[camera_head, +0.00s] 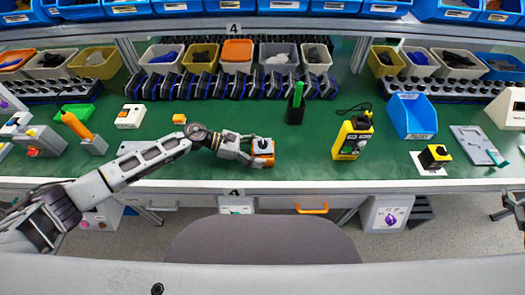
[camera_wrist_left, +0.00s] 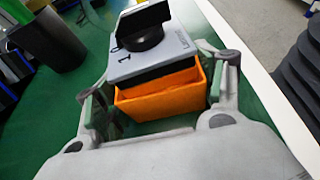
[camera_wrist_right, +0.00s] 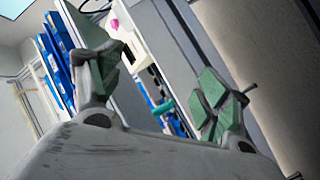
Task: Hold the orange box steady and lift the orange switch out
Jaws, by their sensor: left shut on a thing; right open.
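The orange box (camera_head: 262,160) stands on the green table near its front edge. In the left wrist view the orange box (camera_wrist_left: 160,97) is open-topped, between my left fingers. My left gripper (camera_head: 252,151) is shut on it, one padded finger on each side; it fills the lower left wrist view (camera_wrist_left: 155,95). The switch (camera_wrist_left: 158,55) has a grey top plate and a black rotary knob; it sits at the box's mouth with a dark band showing under the plate. The switch top also shows in the head view (camera_head: 264,146). My right gripper (camera_wrist_right: 160,80) is open and empty, away from the box.
A black holder (camera_head: 295,112) with a green item stands behind the box. A yellow-black device (camera_head: 352,138) stands to the right, then a blue bin (camera_head: 412,117). A small orange block (camera_head: 179,118) lies behind my left arm. Green table between box and yellow device is clear.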

